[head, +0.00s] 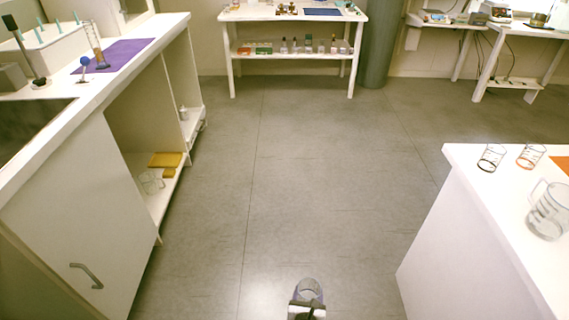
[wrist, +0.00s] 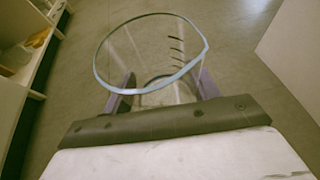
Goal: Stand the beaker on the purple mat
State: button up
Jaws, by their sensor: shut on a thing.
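My gripper (head: 307,302) is at the bottom middle of the head view, over open floor. It is shut on a clear glass beaker (wrist: 150,50), whose round rim and dark graduation marks fill the upper middle of the wrist view. The purple fingers lie on either side of the beaker. The held beaker shows only small in the head view (head: 308,286). The purple mat (head: 125,50) lies on the left counter, far from my gripper. A slim upright cylinder (head: 97,48) and a small blue-topped item (head: 85,63) stand at the mat's left edge.
The left counter (head: 70,112) has a dark sink (head: 30,125) and open shelves with yellow items (head: 165,160) and glassware (head: 150,181). The right counter (head: 490,190) carries two beakers (head: 491,157) and a clear jug (head: 548,210). Floor between the counters is clear.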

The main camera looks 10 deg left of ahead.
aim_at(123, 49)
jog(key=i+u, duration=0.1)
jog(key=i, duration=1)
jog(key=i+l+u, duration=0.15)
jog(key=i+u, duration=0.25)
jog(key=i+l+u, duration=0.45)
jog(key=i, duration=0.15)
jog(key=i+l+u, duration=0.4)
